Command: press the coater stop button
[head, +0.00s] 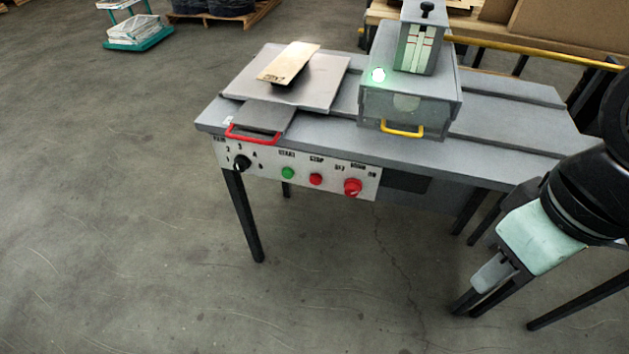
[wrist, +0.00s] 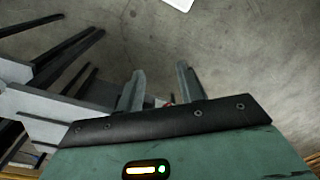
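The coater is a grey table-like machine with a white control panel (head: 263,170) on its front edge. The red stop button (head: 316,179), under the label STOP, sits between the green start button (head: 288,173) and a larger red main off/on knob (head: 352,187). My gripper (head: 468,300) is to the right of the panel and lower in the head view, pointing down-left, apart from the button. In the wrist view its two fingers (wrist: 160,80) stand apart with nothing held between them. I cannot make out the stop button in the wrist view.
A black selector dial (head: 242,162) is at the panel's left. A red handle (head: 253,138) and a grey housing (head: 410,95) with a yellow handle and green light are above. Dark table legs stand near my gripper. The floor in front is clear.

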